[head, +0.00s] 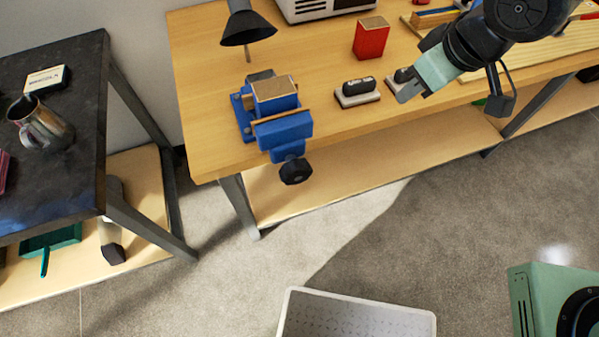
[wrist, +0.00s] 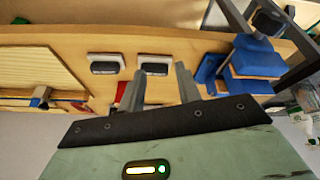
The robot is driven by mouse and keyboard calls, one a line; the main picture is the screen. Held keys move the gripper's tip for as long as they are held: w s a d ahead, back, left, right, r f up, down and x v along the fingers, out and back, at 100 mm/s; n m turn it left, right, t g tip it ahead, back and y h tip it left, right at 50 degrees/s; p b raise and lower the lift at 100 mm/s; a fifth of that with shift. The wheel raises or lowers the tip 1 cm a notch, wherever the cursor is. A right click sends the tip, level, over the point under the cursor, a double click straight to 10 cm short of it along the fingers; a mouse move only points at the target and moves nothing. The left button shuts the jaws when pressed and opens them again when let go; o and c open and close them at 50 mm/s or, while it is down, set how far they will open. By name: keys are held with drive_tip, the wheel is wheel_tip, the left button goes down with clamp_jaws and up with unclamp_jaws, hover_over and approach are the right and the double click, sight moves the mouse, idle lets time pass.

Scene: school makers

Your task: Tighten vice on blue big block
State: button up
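The blue vice (head: 283,130) is mounted at the front left edge of the wooden workbench. A blue block with a tan top (head: 275,88) sits between its jaws; I cannot tell how tightly. The vice's black knob (head: 296,172) hangs out in front of the bench edge. My gripper (head: 408,92) is to the right of the vice, apart from it, near the bench's front edge.
A red box (head: 371,38) and a black lamp (head: 246,24) stand behind. A dark table (head: 75,85) with a metal jug (head: 40,122) is at left.

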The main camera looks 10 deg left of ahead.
sight(297, 170)
drive_tip(key=w+a+f+n+y+b, duration=0.1)
drive_tip(key=w+a+f+n+y, duration=0.1)
drive_tip(key=f, duration=0.1)
drive_tip(key=w+a+f+n+y+b, duration=0.2)
drive_tip(key=w+a+f+y, duration=0.1)
drive_tip(key=w+a+f+n+y+b, duration=0.2)
drive_tip(key=f, duration=0.1)
drive_tip(key=shift+w+a+n+g+y, duration=0.3)
drive_tip(key=shift+y, duration=0.1)
drive_tip(key=s+f+n+g+y+b, duration=0.2)
drive_tip(key=s+f+n+g+y, duration=0.1)
drive_tip(key=g, duration=0.1)
drive_tip(key=shift+a+b, duration=0.25)
drive_tip(key=shift+b, duration=0.15)
drive_tip(key=s+d+f+n+g+y+b, duration=0.2)
drive_tip(key=s+d+n+g, duration=0.3)
drive_tip(key=s+g, duration=0.25)
drive_tip(key=shift+g, duration=0.35)
drive_tip(key=x, duration=1.6)
drive_tip(key=shift+s+a, duration=0.15)
drive_tip(key=shift+a, duration=0.25)
drive_tip(key=c, duration=0.7)
